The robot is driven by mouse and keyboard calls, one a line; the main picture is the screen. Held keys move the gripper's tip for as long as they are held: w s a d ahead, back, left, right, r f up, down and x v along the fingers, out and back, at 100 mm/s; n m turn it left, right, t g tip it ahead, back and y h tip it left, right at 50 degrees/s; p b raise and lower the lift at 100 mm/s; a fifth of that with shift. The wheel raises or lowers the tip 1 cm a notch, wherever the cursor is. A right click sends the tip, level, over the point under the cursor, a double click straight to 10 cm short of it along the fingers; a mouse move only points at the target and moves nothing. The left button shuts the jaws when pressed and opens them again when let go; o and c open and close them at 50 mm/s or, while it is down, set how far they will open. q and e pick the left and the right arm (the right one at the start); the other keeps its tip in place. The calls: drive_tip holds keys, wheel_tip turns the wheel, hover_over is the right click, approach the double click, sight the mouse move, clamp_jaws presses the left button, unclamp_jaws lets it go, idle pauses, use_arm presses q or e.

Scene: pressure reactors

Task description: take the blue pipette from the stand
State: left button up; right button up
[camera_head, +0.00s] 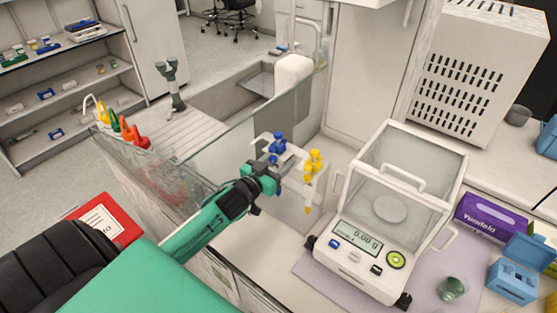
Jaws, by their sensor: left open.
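The blue pipette (278,144) hangs on the white pipette stand (318,190), its blue top showing just behind my left gripper. A yellow pipette (314,161) hangs to its right on the same stand. My left gripper (281,171) is open, in front of the stand, with its fingers close to the blue pipette's body. Whether the fingers are around the pipette or only in front of it, I cannot tell. The gripper hides most of the pipette's lower part. My right gripper is not in view.
A glass panel (215,150) rises behind and left of the stand, beside a sink (225,95). A balance (375,235) with a glass case stands to the right. Further right are a purple box (490,222) and a blue rack (513,280). Colored bottles (127,130) stand at the left.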

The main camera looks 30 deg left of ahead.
use_arm(q)
drive_tip(key=shift+w, duration=0.1)
clamp_jaws()
idle(0.3)
drive_tip(key=shift+r+b, duration=0.35)
drive_tip(key=shift+r, duration=0.35)
drive_tip(key=s+a+b, duration=0.1)
drive_tip(key=s+b, duration=0.3)
drive_tip(key=s, duration=1.4)
drive_tip(key=shift+a, duration=0.2)
drive_tip(key=shift+r, duration=0.1)
